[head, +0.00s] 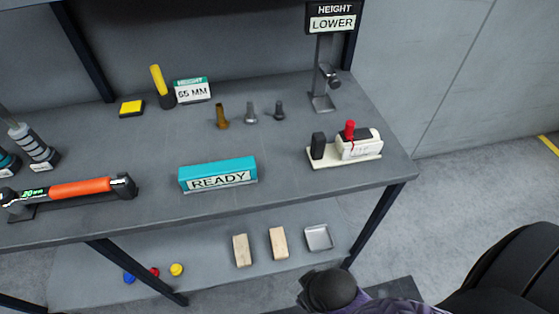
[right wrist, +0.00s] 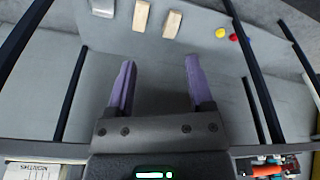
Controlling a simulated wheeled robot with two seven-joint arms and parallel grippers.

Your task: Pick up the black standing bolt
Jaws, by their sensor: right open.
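Three small bolts stand upright in a row on the tabletop in the head view. The dark, black-looking bolt (head: 279,110) is at the right end, beside a grey bolt (head: 251,113) and a brown bolt (head: 222,116). My right gripper (right wrist: 158,85) shows in the right wrist view with its two purple fingers apart and nothing between them. It faces the lower shelf, away from the bolts. In the head view my right arm is low at the bottom edge, in front of the table. The bolts do not show in the right wrist view. My left gripper is not in view.
A teal READY block (head: 218,176) stands in front of the bolts. A white base (head: 345,154) with a red-topped part and the HEIGHT LOWER stand (head: 322,100) are to the right. A torque wrench (head: 80,188) lies left. Wooden blocks (head: 278,243) are on the lower shelf.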

